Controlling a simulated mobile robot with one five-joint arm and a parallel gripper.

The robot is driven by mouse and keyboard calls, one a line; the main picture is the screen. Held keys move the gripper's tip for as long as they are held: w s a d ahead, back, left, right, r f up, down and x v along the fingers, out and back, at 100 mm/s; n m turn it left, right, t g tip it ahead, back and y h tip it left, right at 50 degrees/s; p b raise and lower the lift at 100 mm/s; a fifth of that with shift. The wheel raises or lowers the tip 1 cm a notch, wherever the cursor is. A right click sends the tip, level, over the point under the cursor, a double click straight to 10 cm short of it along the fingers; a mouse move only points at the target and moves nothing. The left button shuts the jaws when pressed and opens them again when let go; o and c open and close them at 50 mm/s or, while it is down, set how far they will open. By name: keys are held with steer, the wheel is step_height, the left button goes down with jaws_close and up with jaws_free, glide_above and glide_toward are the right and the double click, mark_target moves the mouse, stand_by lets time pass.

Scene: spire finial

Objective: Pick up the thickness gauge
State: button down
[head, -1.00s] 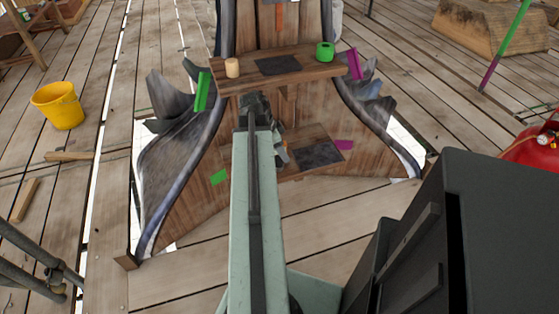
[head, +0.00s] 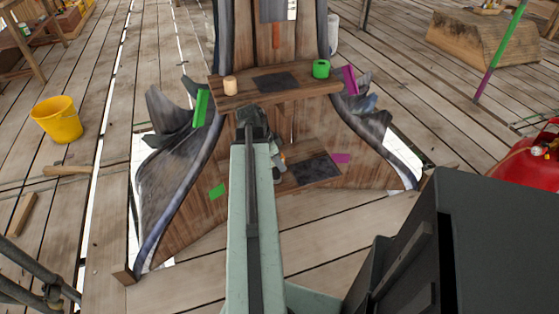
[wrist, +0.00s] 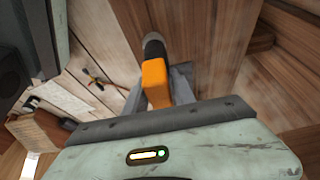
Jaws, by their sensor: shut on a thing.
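The thickness gauge, an orange body with a black end (wrist: 155,82), is between the fingers of my gripper (wrist: 168,88) in the wrist view. My gripper is shut on it. In the head view my gripper (head: 275,150) is just left of the dark mat on the lower shelf, below the upper shelf. My arm hides the rest of the gauge and part of the lower shelf.
The upper wooden shelf (head: 225,96) overhangs my gripper and bears a beige cylinder (head: 230,86), a dark mat (head: 276,82) and a green roll (head: 321,69). The lower dark mat (head: 316,168) looks bare. A yellow bucket (head: 58,119) stands left on the planks.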

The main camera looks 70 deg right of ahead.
step_height(320, 180, up, 26)
steer(key=p, duration=2.5)
steer(key=shift+r+p, duration=0.25)
steer(key=shift+p, duration=0.05)
